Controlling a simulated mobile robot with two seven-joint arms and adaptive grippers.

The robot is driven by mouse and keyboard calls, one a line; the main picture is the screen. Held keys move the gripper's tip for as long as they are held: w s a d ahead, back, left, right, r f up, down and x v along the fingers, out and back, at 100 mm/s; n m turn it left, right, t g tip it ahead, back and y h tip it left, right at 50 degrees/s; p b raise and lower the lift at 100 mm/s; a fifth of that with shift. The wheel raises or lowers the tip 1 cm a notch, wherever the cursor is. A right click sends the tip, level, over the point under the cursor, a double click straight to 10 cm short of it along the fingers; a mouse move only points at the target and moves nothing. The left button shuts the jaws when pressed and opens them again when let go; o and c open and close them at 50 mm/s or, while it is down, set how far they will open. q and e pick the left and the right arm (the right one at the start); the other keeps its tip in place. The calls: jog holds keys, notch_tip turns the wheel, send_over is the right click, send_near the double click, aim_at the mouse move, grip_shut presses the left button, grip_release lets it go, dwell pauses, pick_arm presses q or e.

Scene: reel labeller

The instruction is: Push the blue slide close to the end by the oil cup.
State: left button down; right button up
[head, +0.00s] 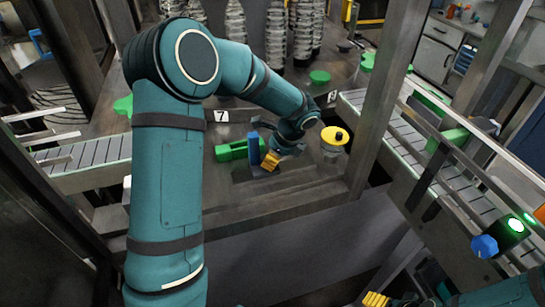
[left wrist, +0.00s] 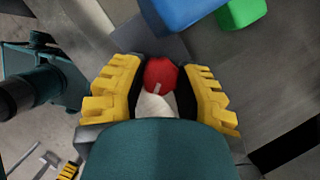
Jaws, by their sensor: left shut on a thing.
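The blue slide (head: 254,149) stands upright at the right end of a green block (head: 231,151) on the machine's deck. In the left wrist view the blue slide (left wrist: 185,12) and green block (left wrist: 241,13) are at the top edge, beyond the fingertips. My left gripper (head: 270,161) is beside the slide, on its right. In the left wrist view its yellow fingers (left wrist: 163,88) are shut on a red-topped thing (left wrist: 160,73) with a pale lower part. I cannot tell which thing is the oil cup. My right gripper (head: 376,299) is partly cut off at the bottom.
Conveyors run at left (head: 85,157) and right (head: 420,150). A steel post (head: 382,95) rises at the right. Stacked reels (head: 275,35) stand behind. The deck's front strip (head: 270,195) is clear.

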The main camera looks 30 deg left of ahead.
pick_arm(q)
jog(key=shift+d+f, duration=0.1)
dwell(0.3)
jog(key=c, duration=0.6)
grip_release()
jog(key=shift+r, duration=0.25)
jog(key=v, duration=1.1)
jog(key=shift+d+r, duration=0.15)
jog(key=shift+r, duration=0.2)
jog(key=shift+s, duration=0.1)
